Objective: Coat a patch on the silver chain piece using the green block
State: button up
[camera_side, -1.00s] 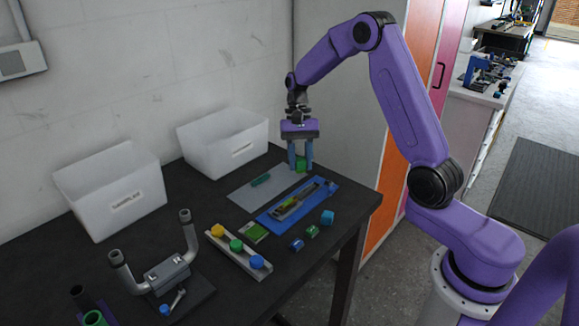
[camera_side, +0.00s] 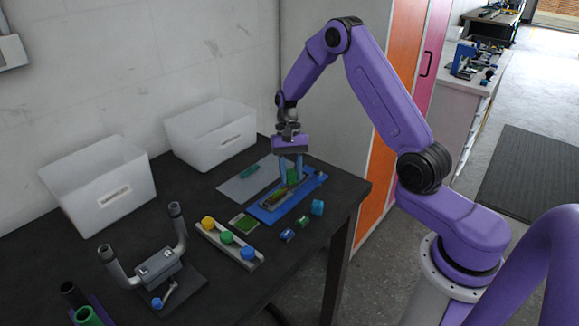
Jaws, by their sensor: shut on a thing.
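My gripper (camera_side: 290,178) is shut on the green block (camera_side: 292,175), fingers pointing down. It is at the far end of the silver chain piece (camera_side: 283,195), which lies on the blue tray (camera_side: 268,216). The block is over or against that end; I cannot tell whether it touches. A yellow-green area shows along the chain piece. The fingers hide part of the block and the far end of the piece.
A grey mat (camera_side: 240,186) with a dark green item (camera_side: 249,172) lies behind the tray. A rack of coloured caps (camera_side: 227,238), a handlebar stand (camera_side: 160,265) and white bins (camera_side: 97,183) are left.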

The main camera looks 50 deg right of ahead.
jog(key=shift+d, duration=2.55)
jog(key=shift+a, duration=3)
jog(key=shift+d+r, duration=0.15)
jog(key=shift+r, duration=3.85)
jog(key=shift+s, duration=0.1)
